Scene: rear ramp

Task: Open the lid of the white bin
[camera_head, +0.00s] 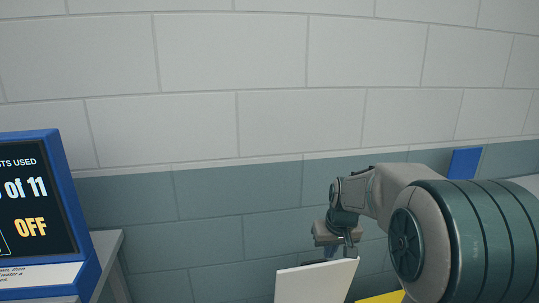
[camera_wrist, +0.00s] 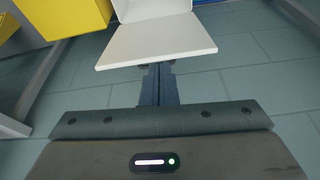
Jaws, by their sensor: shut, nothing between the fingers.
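A white panel (camera_head: 314,281), which looks like the lid of the white bin, stands tilted at the bottom edge of the head view. In the wrist view the flat white panel (camera_wrist: 157,42) lies just beyond my fingertips, with another white part meeting it at the top edge. The rest of the bin is out of view or hidden. My gripper (camera_head: 337,252) is beside the panel's upper edge in the head view. In the wrist view the fingers (camera_wrist: 158,70) are together and empty, close to the panel's near edge; I cannot tell whether they touch.
A yellow box (camera_wrist: 62,17) is at the upper left of the wrist view, and a bit of yellow (camera_head: 381,297) shows below my arm. A blue-framed screen (camera_head: 32,215) stands at the left beside a grey table (camera_head: 106,250). A block wall is behind. Tiled floor (camera_wrist: 250,75) is clear at right.

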